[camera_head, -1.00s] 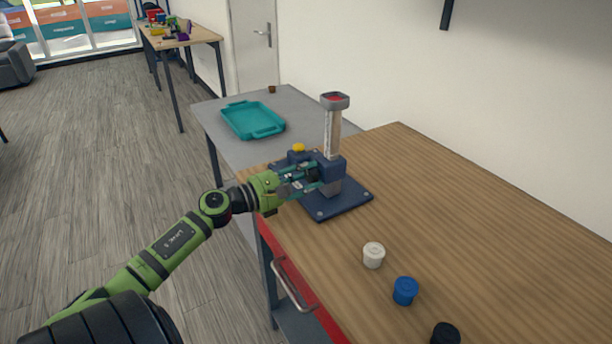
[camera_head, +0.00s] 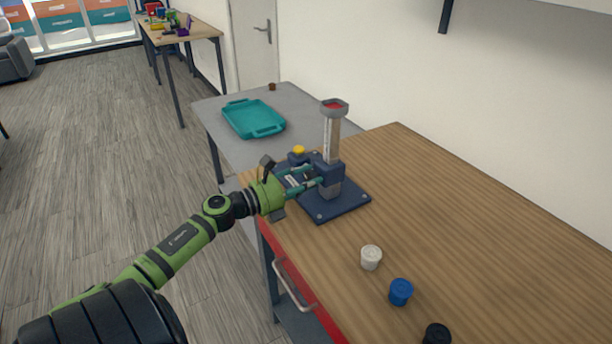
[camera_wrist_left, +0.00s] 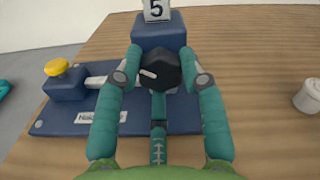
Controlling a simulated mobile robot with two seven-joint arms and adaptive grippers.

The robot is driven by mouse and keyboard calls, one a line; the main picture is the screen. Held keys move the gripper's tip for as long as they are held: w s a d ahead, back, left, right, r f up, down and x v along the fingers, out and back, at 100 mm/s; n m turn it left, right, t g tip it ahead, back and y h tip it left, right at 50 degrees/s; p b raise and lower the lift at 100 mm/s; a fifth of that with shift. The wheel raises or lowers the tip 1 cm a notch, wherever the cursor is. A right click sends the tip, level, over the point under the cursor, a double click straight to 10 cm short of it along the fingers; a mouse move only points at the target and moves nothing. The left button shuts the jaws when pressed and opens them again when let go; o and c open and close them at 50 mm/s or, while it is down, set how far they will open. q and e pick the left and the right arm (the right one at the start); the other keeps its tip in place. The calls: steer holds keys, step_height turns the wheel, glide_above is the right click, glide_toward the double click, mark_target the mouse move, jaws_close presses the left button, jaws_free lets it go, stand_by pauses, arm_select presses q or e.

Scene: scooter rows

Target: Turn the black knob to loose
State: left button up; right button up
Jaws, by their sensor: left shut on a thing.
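The black knob (camera_wrist_left: 160,70) sits on the front of a dark blue block on a blue base plate (camera_head: 340,207). A pale line marks the knob's face, slanting slightly down to the right in the wrist view. My left gripper (camera_head: 320,176) reaches it from the left. In the left wrist view the teal fingers (camera_wrist_left: 160,76) are shut on the knob, one on each side. A clear column (camera_head: 332,138) with a red-topped funnel stands upright on the block. In the head view the knob is hidden behind the fingers. My right gripper is out of view.
A yellow button (camera_head: 298,150) is on the fixture's left part. White (camera_head: 371,257), blue (camera_head: 400,291) and black (camera_head: 437,335) caps stand on the wooden table to the right. A teal tray (camera_head: 254,118) lies on the grey table behind. The wooden table's right side is clear.

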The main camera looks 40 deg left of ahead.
arm_select(q)
steer(key=n, duration=0.1)
steer(key=n+p, duration=0.1)
steer(key=n, duration=0.1)
steer(key=shift+r+n+p, duration=0.25)
steer(key=shift+n+p, duration=0.1)
steer(key=shift+n, duration=0.05)
steer(key=n+p, duration=0.2)
steer(key=n, duration=0.1)
steer(key=shift+a+n, duration=0.1)
steer(key=shift+n, duration=0.2)
steer(key=n+p, duration=0.3)
steer(key=n, duration=0.3)
steer(key=n+p, duration=0.2)
steer(key=n, duration=0.4)
steer(key=shift+n, duration=0.4)
steer(key=n+p, duration=0.2)
steer(key=n, duration=0.3)
steer(key=shift+f, duration=0.15)
steer(key=shift+n, duration=0.4)
steer(key=o, duration=1.1)
steer(key=shift+f, duration=0.1)
steer(key=shift+o, duration=0.2)
